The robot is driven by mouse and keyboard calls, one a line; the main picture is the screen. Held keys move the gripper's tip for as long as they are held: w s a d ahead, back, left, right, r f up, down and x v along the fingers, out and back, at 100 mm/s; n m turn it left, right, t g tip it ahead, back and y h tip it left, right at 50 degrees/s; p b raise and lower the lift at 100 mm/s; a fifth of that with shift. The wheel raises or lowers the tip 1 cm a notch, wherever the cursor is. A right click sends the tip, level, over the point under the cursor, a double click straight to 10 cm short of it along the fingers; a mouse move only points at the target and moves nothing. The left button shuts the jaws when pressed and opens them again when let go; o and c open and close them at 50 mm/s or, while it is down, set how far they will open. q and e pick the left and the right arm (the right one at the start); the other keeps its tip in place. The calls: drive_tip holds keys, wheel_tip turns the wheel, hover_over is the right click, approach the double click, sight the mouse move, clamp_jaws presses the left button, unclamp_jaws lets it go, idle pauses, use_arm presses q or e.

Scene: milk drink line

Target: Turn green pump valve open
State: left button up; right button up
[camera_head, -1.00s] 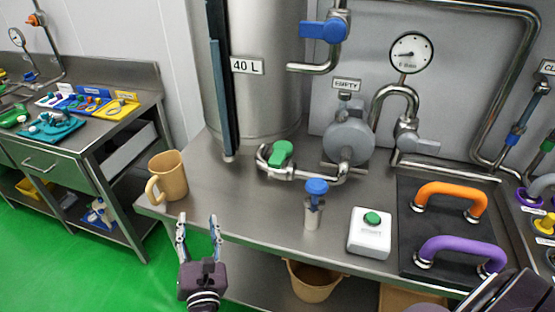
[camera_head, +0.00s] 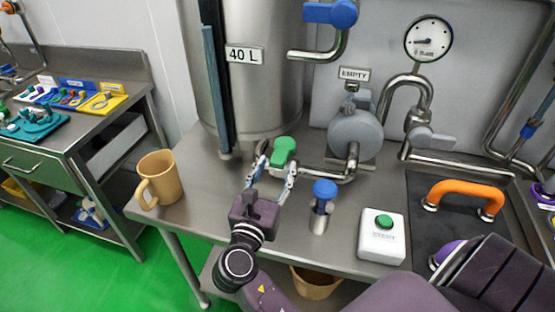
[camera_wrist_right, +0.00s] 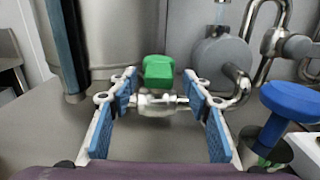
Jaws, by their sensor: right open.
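The green pump valve handle (camera_head: 284,150) sits on a silver pipe fitting at the base of the steel tank. My right gripper (camera_head: 274,172) is open and points at it from the front. In the right wrist view, the green handle (camera_wrist_right: 158,70) is centred between the spread blue-padded fingers (camera_wrist_right: 160,88), at about the level of their tips. A gap shows on both sides of the handle, and no contact is visible. My left gripper is not in view.
A tan mug (camera_head: 165,183) stands at the counter's left edge. A blue-topped plunger (camera_head: 324,190) and a white box with a green button (camera_head: 381,236) stand right of my gripper. The tank (camera_head: 262,90) rises behind the valve. An orange handle (camera_head: 466,196) is at the right.

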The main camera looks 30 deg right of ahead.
sight(282, 152)
drive_tip(key=shift+b+x, duration=0.3)
drive_tip(key=shift+x, duration=1.7)
drive_tip(key=shift+a+f, duration=0.1)
clamp_jaws()
